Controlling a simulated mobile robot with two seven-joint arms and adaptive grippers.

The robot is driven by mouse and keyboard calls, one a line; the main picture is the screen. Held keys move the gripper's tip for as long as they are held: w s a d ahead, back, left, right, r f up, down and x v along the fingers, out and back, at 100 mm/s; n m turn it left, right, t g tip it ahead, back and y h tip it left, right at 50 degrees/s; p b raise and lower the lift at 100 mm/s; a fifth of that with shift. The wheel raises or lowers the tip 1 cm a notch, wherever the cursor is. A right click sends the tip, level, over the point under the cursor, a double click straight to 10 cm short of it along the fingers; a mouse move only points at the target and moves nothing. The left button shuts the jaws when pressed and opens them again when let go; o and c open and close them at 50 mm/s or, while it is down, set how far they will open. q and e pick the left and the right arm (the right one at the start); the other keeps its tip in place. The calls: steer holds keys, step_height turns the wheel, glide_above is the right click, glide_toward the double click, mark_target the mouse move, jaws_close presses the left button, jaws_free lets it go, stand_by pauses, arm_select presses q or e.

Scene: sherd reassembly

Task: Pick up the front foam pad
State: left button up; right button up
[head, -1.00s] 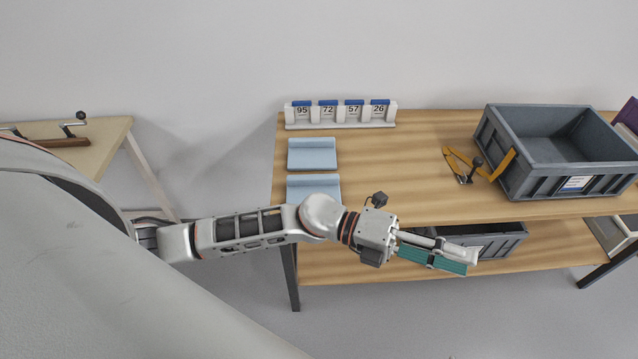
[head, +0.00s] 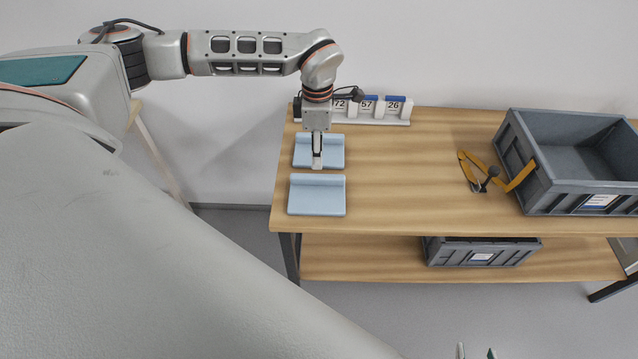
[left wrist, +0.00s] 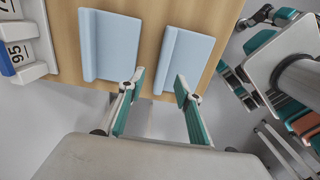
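The front foam pad (head: 317,199) is a light blue slab with a raised ridge along its far edge. It lies flat near the table's left front corner; in the left wrist view it is the right-hand pad (left wrist: 191,58). The back foam pad (head: 333,153) looks alike and lies behind it, partly hidden by my left gripper (head: 317,164). That gripper points down above the pads, near the gap between them. In the left wrist view its fingers (left wrist: 157,88) are apart with nothing between them. Only the fingertips of my right gripper (head: 476,353) show, apart, at the bottom edge.
A numbered tag rack (head: 380,112) stands at the back left, partly behind my left arm. Another grey crate (head: 455,252) sits on the lower shelf. The middle tabletop is clear.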

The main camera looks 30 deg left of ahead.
mark_target(318, 175)
arm_select(q)
steer(key=f, duration=0.7)
steer(key=shift+s+d, duration=0.2)
steer(key=shift+s, duration=0.1)
jaws_close()
